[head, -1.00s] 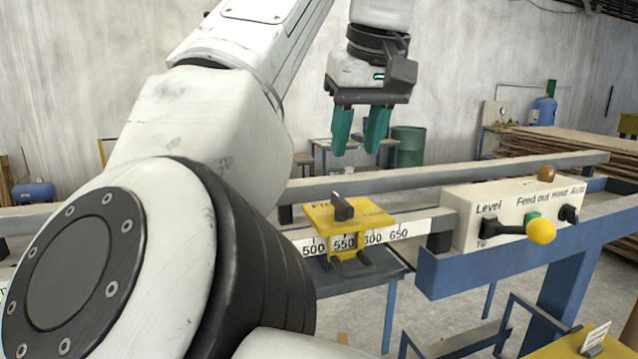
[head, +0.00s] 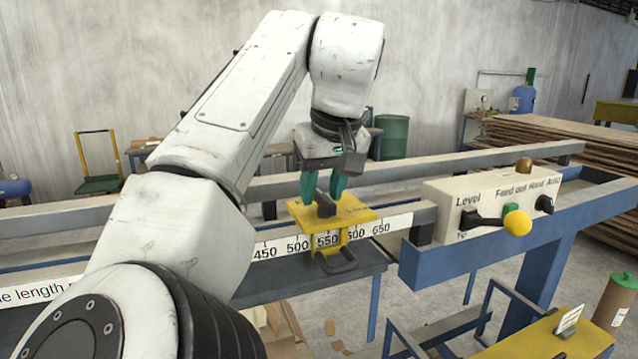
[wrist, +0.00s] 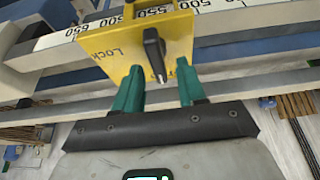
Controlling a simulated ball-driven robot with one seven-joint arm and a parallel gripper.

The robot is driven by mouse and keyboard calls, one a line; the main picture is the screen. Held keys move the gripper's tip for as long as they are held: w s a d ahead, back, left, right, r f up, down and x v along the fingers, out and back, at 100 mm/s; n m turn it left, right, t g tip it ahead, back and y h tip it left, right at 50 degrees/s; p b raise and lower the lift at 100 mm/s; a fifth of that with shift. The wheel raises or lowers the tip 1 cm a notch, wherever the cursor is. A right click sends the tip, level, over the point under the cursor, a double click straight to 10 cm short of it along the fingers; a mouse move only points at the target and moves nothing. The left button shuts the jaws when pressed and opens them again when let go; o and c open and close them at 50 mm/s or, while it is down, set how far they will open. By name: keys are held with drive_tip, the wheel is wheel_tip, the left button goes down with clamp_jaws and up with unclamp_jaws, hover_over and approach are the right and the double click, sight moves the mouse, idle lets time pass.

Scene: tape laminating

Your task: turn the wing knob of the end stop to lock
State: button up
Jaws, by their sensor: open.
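The yellow end stop (head: 300,213) sits on the rail's length scale, near the 550 mark. Its black wing knob (head: 326,205) stands up on the yellow top plate. In the wrist view the knob (wrist: 154,52) lies lengthwise between Lock and a partly hidden word, its near end close to the fingers. My gripper (head: 323,190) is over the end stop with its green fingers pointing down. In the wrist view the gripper (wrist: 160,92) is open, with one finger on each side of the knob's line. I cannot tell if the fingers touch the plate.
A cream control box (head: 488,203) with a yellow ball lever (head: 517,224) stands right of the end stop. The scale (head: 375,231) runs along the rail. A black handle (head: 338,262) hangs under the stop. Space above the rail between stop and box is free.

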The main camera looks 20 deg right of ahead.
drive_tip(key=shift+c, duration=0.2)
clamp_jaws()
drive_tip(key=shift+r+m+p, duration=0.1)
drive_tip(key=shift+m+p, duration=0.2)
drive_tip(key=shift+p, duration=0.1)
drive_tip(key=m+h+p, duration=0.1)
drive_tip(key=m+p, duration=0.1)
drive_tip(key=shift+d+r+m+p, duration=0.1)
drive_tip(key=shift+d+m+p, duration=0.05)
drive_tip(key=shift+m+p, duration=0.2)
drive_tip(key=m+h+p, duration=0.1)
drive_tip(key=m, duration=0.1)
drive_tip(key=m+g+h+p, duration=0.1)
drive_tip(key=m, duration=0.1)
drive_tip(key=shift+d+m, duration=0.15)
drive_tip(key=shift+m, duration=0.2)
drive_tip(key=m, duration=0.2)
drive_tip(key=m+g+h, duration=0.1)
drive_tip(key=m, duration=0.2)
drive_tip(key=shift+s+g+p, duration=0.15)
drive_tip(key=shift+g+p, duration=0.15)
drive_tip(key=shift+s+m+g+h, duration=0.15)
drive_tip(key=shift+m+g, duration=0.3)
drive_tip(key=shift+m, duration=0.75)
drive_tip(key=shift+m+g+h, duration=0.15)
drive_tip(key=shift+m+g, duration=0.3)
drive_tip(key=shift+m, duration=0.75)
